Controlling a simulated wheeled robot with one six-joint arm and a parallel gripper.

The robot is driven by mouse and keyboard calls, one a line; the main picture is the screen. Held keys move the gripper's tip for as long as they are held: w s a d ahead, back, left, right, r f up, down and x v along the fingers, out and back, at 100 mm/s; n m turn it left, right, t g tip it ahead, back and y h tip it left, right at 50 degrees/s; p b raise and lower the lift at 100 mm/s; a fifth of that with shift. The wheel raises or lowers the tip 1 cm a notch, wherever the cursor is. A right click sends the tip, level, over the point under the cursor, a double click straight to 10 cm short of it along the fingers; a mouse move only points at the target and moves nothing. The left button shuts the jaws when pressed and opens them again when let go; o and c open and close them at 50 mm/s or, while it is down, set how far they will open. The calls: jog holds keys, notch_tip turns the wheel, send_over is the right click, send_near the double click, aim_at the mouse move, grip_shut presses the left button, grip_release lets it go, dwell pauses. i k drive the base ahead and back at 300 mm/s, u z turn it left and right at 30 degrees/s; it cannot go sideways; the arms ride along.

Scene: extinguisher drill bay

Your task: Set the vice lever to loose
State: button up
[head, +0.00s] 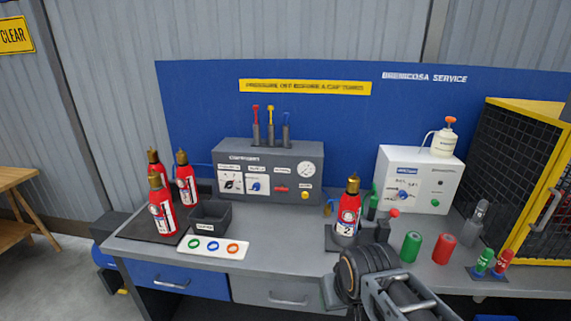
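A red extinguisher (349,208) with a "2" on its label stands upright on the bench in a grey holder (342,241), which looks like the vice. A short lever with a red knob (394,212) shows just right of it; it appears to be the vice lever, but its base is hidden and its setting cannot be read. My arm reaches in from the bottom right.
Several extinguishers (162,210) stand on a dark mat at left, near a black bin (211,217) and a ring tray (213,246). A grey control box (268,170) and white box (421,180) stand behind. Green (411,247) and red (444,249) cylinders stand right of my gripper.

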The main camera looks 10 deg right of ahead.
aim_at(394, 213)
jog(key=z, duration=0.05)
jog(key=k, duration=0.5)
jog(key=u, duration=0.5)
jog(key=i, duration=0.7)
jog(key=z, duration=1.2)
